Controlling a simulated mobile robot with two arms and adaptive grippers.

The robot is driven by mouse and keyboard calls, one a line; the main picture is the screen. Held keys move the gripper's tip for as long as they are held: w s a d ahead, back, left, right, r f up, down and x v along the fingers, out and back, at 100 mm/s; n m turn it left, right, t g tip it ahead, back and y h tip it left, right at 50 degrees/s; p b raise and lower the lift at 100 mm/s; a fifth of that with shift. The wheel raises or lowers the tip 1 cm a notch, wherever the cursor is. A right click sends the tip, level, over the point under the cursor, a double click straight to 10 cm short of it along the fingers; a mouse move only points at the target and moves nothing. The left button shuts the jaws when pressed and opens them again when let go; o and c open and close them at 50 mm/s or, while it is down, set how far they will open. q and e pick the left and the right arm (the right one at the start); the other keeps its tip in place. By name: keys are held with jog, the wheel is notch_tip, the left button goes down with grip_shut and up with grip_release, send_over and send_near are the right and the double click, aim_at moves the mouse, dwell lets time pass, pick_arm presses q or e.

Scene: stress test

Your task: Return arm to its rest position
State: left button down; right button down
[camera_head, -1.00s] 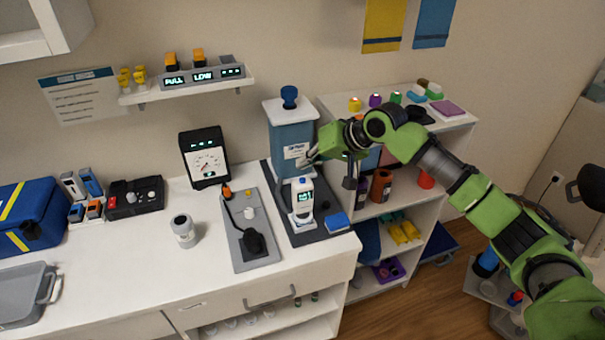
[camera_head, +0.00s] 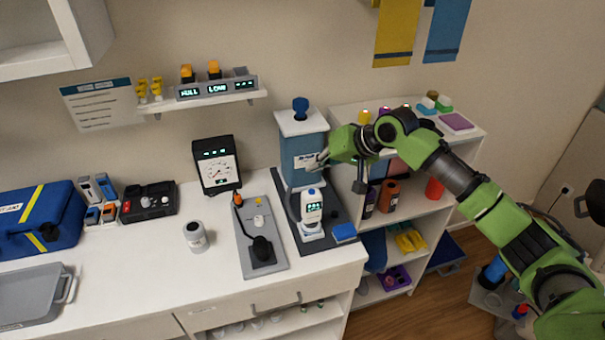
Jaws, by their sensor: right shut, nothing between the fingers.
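My green right arm (camera_head: 455,175) comes in from the right and reaches across the front of the shelf unit. My right gripper (camera_head: 318,163) is shut and empty, beside the front right of a blue-grey dispenser (camera_head: 298,148) with a blue knob on top. Whether the fingertips touch the dispenser I cannot tell. Below the gripper, a white device (camera_head: 312,214) with a lit display stands upright on a dark mat (camera_head: 335,238). My left gripper is not in view.
An open shelf unit (camera_head: 455,133) with bottles and small items stands right of the counter. A gauge (camera_head: 217,167), a grey plate (camera_head: 262,262) with a black plug, a small canister (camera_head: 195,236), a blue bag (camera_head: 38,217) and a grey tray (camera_head: 25,297) are on the counter.

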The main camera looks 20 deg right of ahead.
jog(key=s+a+f+n+g, duration=0.1)
jog(key=s+a+f+n, duration=0.15)
jog(key=s+f, duration=0.4)
jog(key=s+a+f+n, duration=0.1)
jog(key=s+a+f, duration=0.35)
jog(key=s, duration=0.25)
jog(key=s+a+f+n+g, duration=0.1)
jog(key=s+a+f, duration=0.2)
jog(key=s+f, duration=0.35)
jog(key=s+d+f+g+h, duration=0.1)
jog(key=s+d+h, duration=0.15)
jog(key=s, duration=0.45)
jog(key=s+d+f+m+h, duration=0.1)
jog(key=s+d, duration=0.3)
jog(key=s, duration=0.3)
jog(key=s+d+f+g+h, duration=0.1)
jog(key=s+d+h, duration=0.1)
jog(key=s+d, duration=0.35)
jog(key=s+a+f+g+b, duration=0.1)
jog(key=s+f+b, duration=0.1)
jog(key=f, duration=1.4)
jog(key=s+a+f+b, duration=0.1)
jog(key=s+f+b, duration=0.15)
jog(key=f, duration=1.45)
jog(key=s+d+f+g+b, duration=0.1)
jog(key=s+d+f+b, duration=0.2)
jog(key=s+f, duration=1.2)
notch_tip(320, 180, down, 3)
jog(key=shift+s+r, duration=0.2)
jog(key=shift+s, duration=0.2)
